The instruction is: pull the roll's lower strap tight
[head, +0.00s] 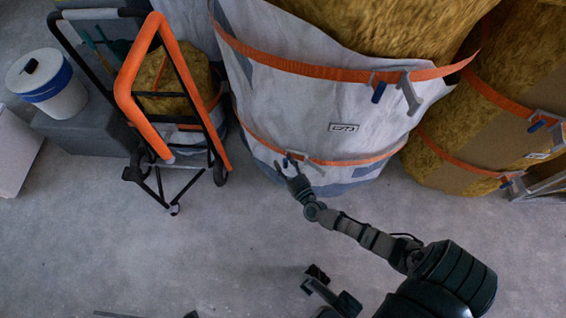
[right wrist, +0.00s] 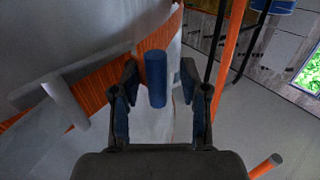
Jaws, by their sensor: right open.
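The large roll (head: 300,95) in white wrap stands at the top middle of the head view, with yellow-brown wool showing at its upper end. Its lower strap (head: 350,162) is an orange band around the lower part, with a grey metal buckle and a small blue handle. My right gripper (head: 287,170) is at this buckle. In the right wrist view the blue handle (right wrist: 156,78) lies between the two open fingers of the gripper (right wrist: 158,88), with visible gaps on both sides. The orange strap (right wrist: 85,92) runs behind it. I do not make out my left gripper.
An orange and black hand cart (head: 150,90) stands left of the roll. A white bucket (head: 47,82) sits on a grey box farther left. Another strapped wool roll (head: 475,125) stands at the right. The grey floor in front is mostly clear.

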